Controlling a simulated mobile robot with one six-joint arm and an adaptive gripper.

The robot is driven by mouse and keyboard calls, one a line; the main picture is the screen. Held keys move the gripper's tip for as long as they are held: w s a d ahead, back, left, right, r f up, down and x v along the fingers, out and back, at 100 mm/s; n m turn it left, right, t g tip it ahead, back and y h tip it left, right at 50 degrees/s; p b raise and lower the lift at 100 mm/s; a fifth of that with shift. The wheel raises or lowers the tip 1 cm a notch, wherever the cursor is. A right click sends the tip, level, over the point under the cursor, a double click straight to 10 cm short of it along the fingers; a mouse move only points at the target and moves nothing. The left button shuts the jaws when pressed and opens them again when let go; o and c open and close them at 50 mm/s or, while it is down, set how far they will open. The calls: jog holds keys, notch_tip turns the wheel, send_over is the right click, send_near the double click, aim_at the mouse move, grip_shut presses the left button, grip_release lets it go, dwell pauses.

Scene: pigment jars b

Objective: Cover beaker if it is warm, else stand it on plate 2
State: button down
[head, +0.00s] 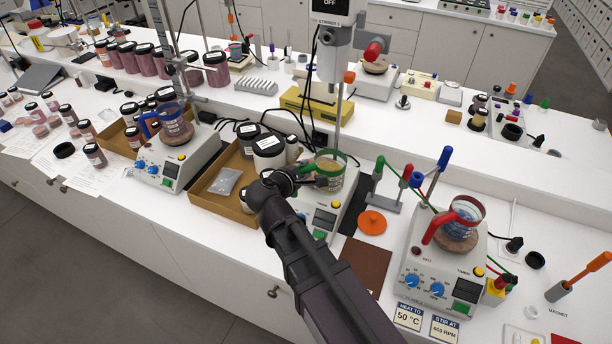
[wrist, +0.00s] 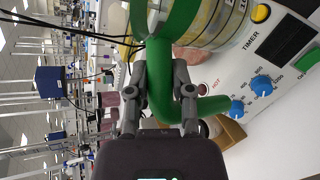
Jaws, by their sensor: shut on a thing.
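A glass beaker with a green rim band and green handle (head: 331,163) is at the middle hot plate (head: 322,222). My gripper (head: 312,178) is shut on the green handle; in the wrist view, the fingers (wrist: 161,82) lie on either side of it. The beaker's lower part (wrist: 212,22) holds something yellowish, close over a brownish round plate top (wrist: 190,56); I cannot tell whether they touch. A dark red lamp marked HOT (wrist: 203,88) is on the plate's panel; it does not look lit. An orange disc with a knob (head: 372,222) lies on the bench to the right.
A blue-handled beaker (head: 174,124) stands on the left hot plate; a red-handled beaker (head: 462,218) stands on the right one. A stirrer reading OFF (head: 331,18) hangs above the middle plate, its rod near the green beaker. A cardboard tray of jars (head: 222,205) is just left.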

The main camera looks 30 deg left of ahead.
jog(key=w+a+r+p, duration=0.2)
jog(key=w+a, duration=0.5)
jog(key=w, duration=0.2)
jog(key=shift+a+r, duration=0.15)
jog(key=shift+r, duration=0.05)
jog(key=shift+f, duration=0.2)
notch_tip(320, 180, down, 6)
jog(key=b, duration=0.6)
jog(key=shift+f+b, duration=0.2)
jog(key=shift+b, duration=0.15)
jog(key=shift+f+b, duration=0.6)
dwell(0.7)
jog(key=shift+c, duration=2.1)
grip_release()
jog(key=shift+s+r, duration=0.1)
jog(key=shift+r, duration=0.05)
